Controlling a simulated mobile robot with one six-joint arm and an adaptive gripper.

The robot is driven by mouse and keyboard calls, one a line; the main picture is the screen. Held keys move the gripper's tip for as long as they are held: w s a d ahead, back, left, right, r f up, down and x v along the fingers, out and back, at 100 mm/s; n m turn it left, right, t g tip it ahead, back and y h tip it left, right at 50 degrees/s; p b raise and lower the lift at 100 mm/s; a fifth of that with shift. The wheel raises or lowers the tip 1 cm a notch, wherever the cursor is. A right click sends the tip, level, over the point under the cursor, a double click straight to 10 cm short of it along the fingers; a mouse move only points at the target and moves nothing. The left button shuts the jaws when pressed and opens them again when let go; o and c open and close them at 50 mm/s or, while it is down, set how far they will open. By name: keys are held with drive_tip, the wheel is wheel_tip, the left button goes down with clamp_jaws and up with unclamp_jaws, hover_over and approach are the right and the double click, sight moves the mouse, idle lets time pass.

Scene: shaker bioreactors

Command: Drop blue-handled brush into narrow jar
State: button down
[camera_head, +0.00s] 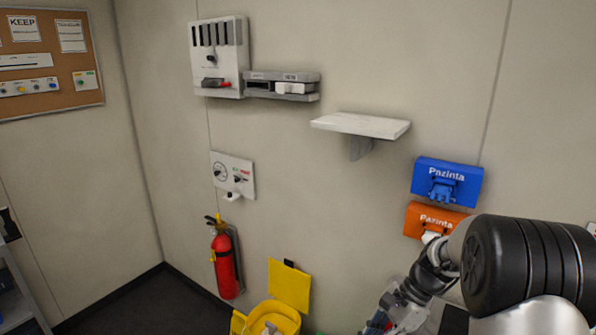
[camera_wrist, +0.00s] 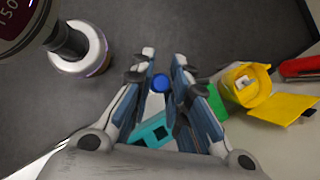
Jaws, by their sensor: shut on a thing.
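My gripper (camera_wrist: 161,78) shows in the wrist view with its two fingers closed around a round blue end (camera_wrist: 161,84), which looks like the brush's blue handle seen end-on. The rest of the brush is hidden by the fingers or too small to make out. In the head view my gripper (camera_head: 392,314) is at the bottom edge, partly cut off, and the brush cannot be told there. I cannot make out the narrow jar in either view.
A yellow bin (camera_head: 272,318) with its raised lid (camera_head: 289,286) and a red fire extinguisher (camera_head: 226,262) stand by the wall. Blue (camera_head: 447,182) and orange (camera_head: 428,218) boxes hang near my arm. In the wrist view, a teal object (camera_wrist: 148,131) lies below the fingers.

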drive_tip(key=s+a+f+n+g+h+b, duration=0.1)
drive_tip(key=s+f+n+g+h+b, duration=0.1)
drive_tip(key=f+n, duration=0.3)
drive_tip(key=s+a+f+n+g+h+b, duration=0.1)
drive_tip(key=s+f+n+g+h+b, duration=0.1)
drive_tip(key=n, duration=0.8)
drive_tip(key=shift+s+f+g+h+b, duration=0.35)
drive_tip(key=shift+f+h+b, duration=0.35)
drive_tip(key=shift+f+h, duration=0.65)
drive_tip(key=shift+a+f, duration=0.1)
drive_tip(key=shift+f, duration=0.05)
